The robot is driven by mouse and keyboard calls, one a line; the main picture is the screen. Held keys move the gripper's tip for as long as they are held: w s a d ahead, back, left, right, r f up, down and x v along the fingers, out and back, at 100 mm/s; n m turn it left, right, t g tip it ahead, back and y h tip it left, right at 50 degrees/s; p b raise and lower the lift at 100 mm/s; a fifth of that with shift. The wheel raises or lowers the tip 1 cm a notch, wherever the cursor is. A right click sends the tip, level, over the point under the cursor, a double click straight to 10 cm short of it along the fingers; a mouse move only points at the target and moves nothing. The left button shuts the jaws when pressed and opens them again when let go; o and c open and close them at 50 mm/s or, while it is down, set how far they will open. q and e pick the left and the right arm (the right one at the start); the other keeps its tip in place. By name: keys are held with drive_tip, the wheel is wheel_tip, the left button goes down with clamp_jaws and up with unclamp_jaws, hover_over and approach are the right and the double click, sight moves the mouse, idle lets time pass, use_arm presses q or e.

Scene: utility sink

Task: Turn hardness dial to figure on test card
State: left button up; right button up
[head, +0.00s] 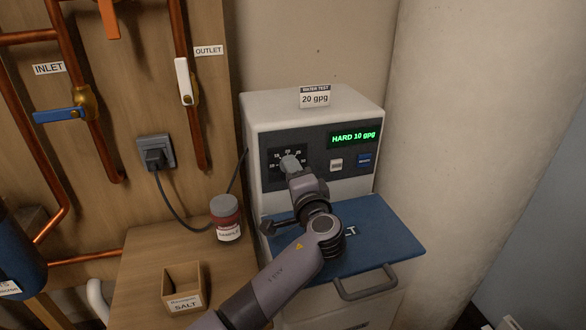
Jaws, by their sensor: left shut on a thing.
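The test card (314,97) stands on top of the white softener cabinet and reads "WATER TEST 20 gpg". The green display (354,138) on the cabinet's dark front panel reads "HARD 10 gpg". The hardness dial (290,163) is on the left of that panel, with 15, 20 and 25 legible along the top of its scale. My left gripper (291,169) is at the dial, shut on its knob. The gripper hides most of the knob and the lower scale, so I cannot tell where its pointer is. My right gripper is not in view.
A white button (336,165) and a blue button (364,160) sit right of the dial. The blue salt lid (384,232) juts out below the panel, under my left arm. A sample jar (226,218) and a wooden box (184,288) stand on the shelf at left.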

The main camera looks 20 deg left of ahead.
use_arm(q)
drive_tip(key=shift+m+p, duration=0.35)
drive_tip(key=shift+m, duration=0.45)
drive_tip(key=o, duration=1.1)
drive_tip(key=shift+c, duration=0.2)
drive_tip(key=b+v, duration=0.1)
drive_tip(key=v, duration=0.6)
drive_tip(key=shift+s+d, duration=0.15)
